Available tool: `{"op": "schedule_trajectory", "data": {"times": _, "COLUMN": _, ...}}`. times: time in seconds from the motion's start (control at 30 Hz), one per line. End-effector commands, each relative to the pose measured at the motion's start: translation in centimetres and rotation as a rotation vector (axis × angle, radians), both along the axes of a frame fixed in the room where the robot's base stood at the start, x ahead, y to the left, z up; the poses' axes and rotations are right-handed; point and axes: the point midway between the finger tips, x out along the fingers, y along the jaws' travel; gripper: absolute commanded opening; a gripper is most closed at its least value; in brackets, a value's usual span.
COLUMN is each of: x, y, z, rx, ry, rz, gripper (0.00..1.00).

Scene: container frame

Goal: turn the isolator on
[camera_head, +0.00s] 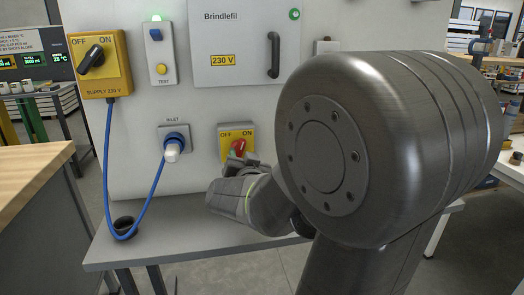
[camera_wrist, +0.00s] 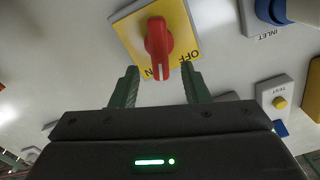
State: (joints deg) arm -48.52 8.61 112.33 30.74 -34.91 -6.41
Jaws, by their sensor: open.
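The isolator is a red rotary handle (camera_wrist: 159,42) on a yellow plate (camera_wrist: 128,28) marked OFF and ON; it also shows in the head view (camera_head: 238,148). In the wrist view, which looks upside down, the handle's white-marked end points down and partly covers the word ON, with OFF clear to its right. My gripper (camera_wrist: 159,74) is open, its two dark green fingers one on each side of the handle's marked end. I see no clear contact. In the head view my gripper (camera_head: 238,162) is just below the handle, and my arm hides much of that area.
A yellow supply switch (camera_head: 118,79) with a black knob turned toward ON is at upper left. A blue cable (camera_head: 107,180) runs to the inlet plug (camera_head: 172,146), left of the isolator. A test box (camera_head: 160,70) has a lit green lamp. A cabinet door handle (camera_head: 273,55) is above.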

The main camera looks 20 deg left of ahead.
Motion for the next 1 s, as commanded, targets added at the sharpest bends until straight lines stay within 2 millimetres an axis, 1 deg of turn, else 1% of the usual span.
{"op": "schedule_trajectory", "data": {"times": 0.03, "x": 0.9, "y": 0.5, "z": -0.1, "rx": -0.001, "ry": 0.0, "rz": -0.002, "gripper": 0.42}}
{"op": "schedule_trajectory", "data": {"times": 0.1, "x": 1.9, "y": 1.1, "z": -0.1, "rx": 0.0, "ry": 0.001, "rz": -0.002, "gripper": 0.42}}
{"op": "schedule_trajectory", "data": {"times": 0.3, "x": 3.8, "y": 2.3, "z": 0.0, "rx": 0.0, "ry": 0.0, "rz": -0.001, "gripper": 0.42}}
{"op": "schedule_trajectory", "data": {"times": 0.47, "x": 4.3, "y": 2.6, "z": 0.0, "rx": -0.001, "ry": 0.001, "rz": -0.001, "gripper": 0.42}}
{"op": "schedule_trajectory", "data": {"times": 0.7, "x": 4.3, "y": 2.7, "z": 0.0, "rx": 0.0, "ry": 0.0, "rz": 0.0, "gripper": 0.42}}
{"op": "schedule_trajectory", "data": {"times": 0.73, "x": 4.3, "y": 2.7, "z": 0.0, "rx": 0.0, "ry": 0.0, "rz": 0.0, "gripper": 0.38}}
{"op": "schedule_trajectory", "data": {"times": 0.8, "x": 4.3, "y": 2.7, "z": 0.0, "rx": 0.0, "ry": 0.0, "rz": 0.0, "gripper": 0.24}}
{"op": "schedule_trajectory", "data": {"times": 0.87, "x": 4.3, "y": 2.6, "z": 0.0, "rx": 0.0, "ry": 0.0, "rz": 0.0, "gripper": 0.14}}
{"op": "schedule_trajectory", "data": {"times": 1.0, "x": 4.3, "y": 2.6, "z": -0.1, "rx": 0.009, "ry": 0.005, "rz": 0.0, "gripper": 0.14}}
